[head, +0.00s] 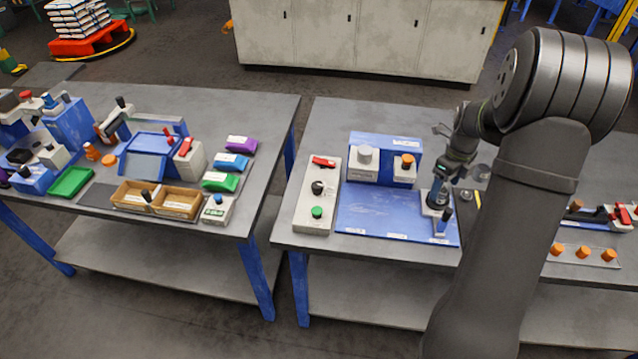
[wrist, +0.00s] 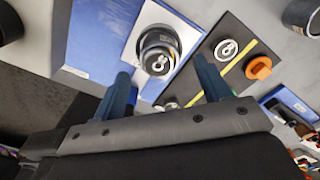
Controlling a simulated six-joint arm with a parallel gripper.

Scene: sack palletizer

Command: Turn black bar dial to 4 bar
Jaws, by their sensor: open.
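My gripper (head: 448,176) is open and empty above the right table, over the right side of the blue board. In the wrist view its two blue fingers (wrist: 163,70) spread on either side of a dark round piece (wrist: 158,60) with a pale figure on top, on a white plate. This seems to be the dark upright piece (head: 438,198) in the head view. A black knob (head: 318,187) sits on a white panel (head: 312,225) at the table's left. No scale or pointer is readable, and I cannot tell which black piece is the bar dial.
A blue box with a grey knob (head: 365,154) and an orange knob (head: 403,161) stands behind the blue board (head: 375,215). The white panel also has a red switch (head: 323,161) and green button (head: 316,212). An orange piece (wrist: 260,68) lies right of the fingers.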

